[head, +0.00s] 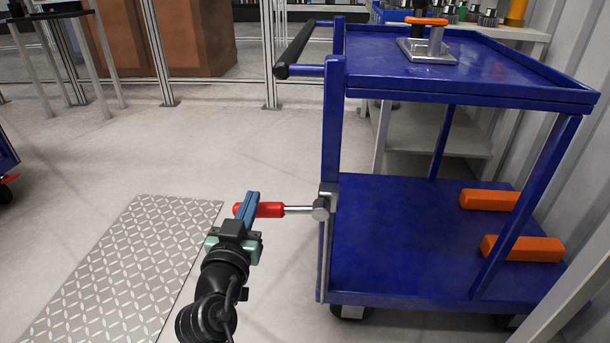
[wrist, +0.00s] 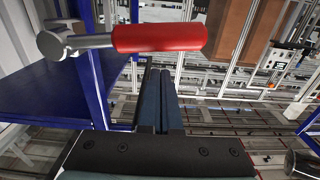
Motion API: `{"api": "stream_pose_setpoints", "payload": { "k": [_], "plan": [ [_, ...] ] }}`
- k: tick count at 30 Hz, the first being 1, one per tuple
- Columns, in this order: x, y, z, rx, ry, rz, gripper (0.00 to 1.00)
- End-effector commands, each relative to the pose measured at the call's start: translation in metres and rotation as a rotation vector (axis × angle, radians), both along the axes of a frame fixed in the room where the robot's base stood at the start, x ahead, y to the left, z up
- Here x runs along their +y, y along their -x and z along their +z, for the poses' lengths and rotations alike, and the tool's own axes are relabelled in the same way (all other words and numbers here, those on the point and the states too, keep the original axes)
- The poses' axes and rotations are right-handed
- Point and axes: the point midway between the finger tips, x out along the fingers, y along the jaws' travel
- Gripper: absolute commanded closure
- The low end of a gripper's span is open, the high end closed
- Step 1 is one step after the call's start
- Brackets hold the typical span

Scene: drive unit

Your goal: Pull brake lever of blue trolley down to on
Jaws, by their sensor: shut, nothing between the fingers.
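The blue trolley (head: 430,240) stands at the right in the head view. Its brake lever has a red grip (head: 270,210) on a metal rod, joined to a round pivot (head: 321,210) on the trolley's near left post. The lever points left, about level. In the wrist view the red grip (wrist: 160,38) crosses the upper middle, with the pivot (wrist: 52,43) at left. My gripper (head: 247,205) is shut and empty, close by the grip's left part. In the wrist view its closed fingers (wrist: 160,85) point toward the grip. I cannot tell whether they touch it.
A black push handle (head: 295,48) sticks out from the trolley top. A metal clamp plate with an orange handle (head: 428,45) is on the top shelf. Two orange blocks (head: 520,248) lie on the lower shelf. A tread plate (head: 130,270) lies on the open floor at left.

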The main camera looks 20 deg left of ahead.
Motion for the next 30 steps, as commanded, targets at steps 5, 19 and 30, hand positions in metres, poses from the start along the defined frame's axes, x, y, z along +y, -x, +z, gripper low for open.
{"api": "stream_pose_setpoints", "payload": {
  "k": [5,19,30],
  "plan": [
    [0.002,0.0,-0.021,-0.038,0.129,-0.001,1.0],
    [0.003,0.001,-0.041,-0.057,0.193,0.0,1.0],
    [0.002,0.001,-0.043,-0.055,0.192,-0.001,1.0]
  ]
}}
